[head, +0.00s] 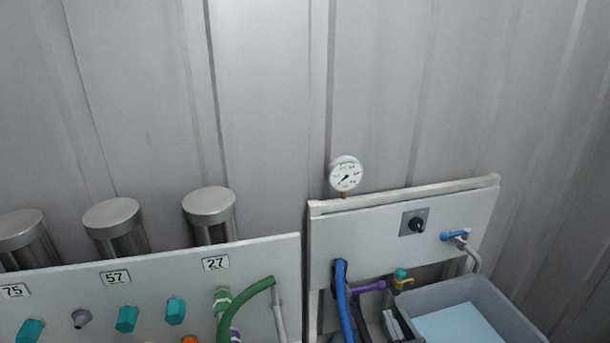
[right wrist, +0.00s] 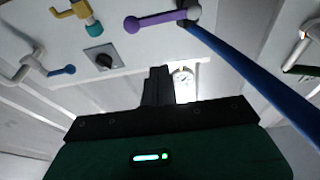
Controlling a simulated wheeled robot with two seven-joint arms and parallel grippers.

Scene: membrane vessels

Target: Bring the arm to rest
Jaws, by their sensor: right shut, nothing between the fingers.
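My right gripper (right wrist: 158,84) shows in the right wrist view as black fingers close together, shut and empty. In that view it stands in front of the white panel (right wrist: 125,75), which appears upside down. The pressure gauge (right wrist: 183,80) shows just right of the fingers. In the head view I cannot clearly make out the right gripper; a small dark and grey shape near the bottom, left of the basin, may be part of it. My left gripper is in neither view.
The right panel carries a blue hose (head: 344,305), purple lever (head: 369,286), yellow tap (head: 403,283), rotary switch (head: 417,225) and blue-handled tap (head: 453,236). A grey basin (head: 505,310) stands below. The left panel (head: 255,255) has metal vessels (head: 210,202) behind and a green hose (head: 245,296).

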